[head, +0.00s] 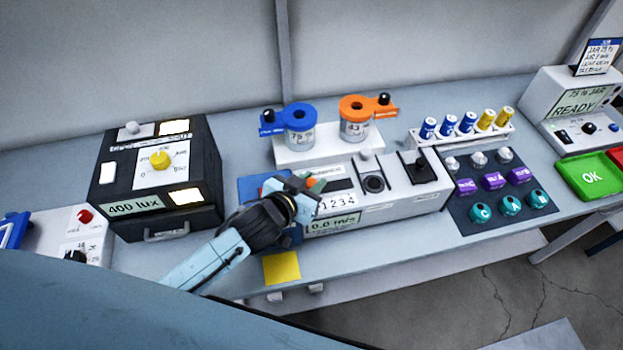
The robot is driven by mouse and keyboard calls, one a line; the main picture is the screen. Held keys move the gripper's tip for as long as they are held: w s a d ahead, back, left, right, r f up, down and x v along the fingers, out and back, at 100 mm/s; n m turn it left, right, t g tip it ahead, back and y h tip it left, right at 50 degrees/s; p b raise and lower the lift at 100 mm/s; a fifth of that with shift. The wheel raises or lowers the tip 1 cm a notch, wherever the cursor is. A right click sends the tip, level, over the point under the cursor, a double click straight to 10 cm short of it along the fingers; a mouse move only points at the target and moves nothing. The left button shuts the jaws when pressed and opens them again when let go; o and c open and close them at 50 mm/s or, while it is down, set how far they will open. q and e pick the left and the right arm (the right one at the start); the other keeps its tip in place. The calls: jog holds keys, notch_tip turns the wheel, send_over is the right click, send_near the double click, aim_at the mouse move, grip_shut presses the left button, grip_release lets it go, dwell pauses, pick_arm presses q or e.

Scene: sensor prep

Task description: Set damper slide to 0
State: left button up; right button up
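A long white instrument (395,203) stands at the middle of the bench, with a display reading 0.0 m/s (332,224). A scale strip (337,203) on it shows 1 2 3 4; its left end is hidden by my gripper. I cannot make out the damper slide's handle, which may be behind the gripper. My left gripper (312,190) is at the left end of this instrument, over or against the scale's left side. Its fingers are small and partly overlap coloured parts, so I cannot tell its opening or contact. My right gripper is not in view.
A black 400 lux box (112,180) stands left of my arm. Behind the instrument are blue (300,137) and orange (355,130) topped jars on a white stand. A rack of vials (460,137) and a dark tray (470,212) stand right. A yellow note (281,267) lies in front.

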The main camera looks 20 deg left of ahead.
pick_arm(q)
jog(key=o, duration=0.4)
jog(key=shift+s+a, duration=0.1)
jog(key=shift+a, duration=0.1)
jog(key=shift+o, duration=0.2)
jog(key=shift+s, duration=0.1)
jog(key=v, duration=1.3)
jog(key=shift+b, duration=0.3)
jog(key=shift+s, duration=0.1)
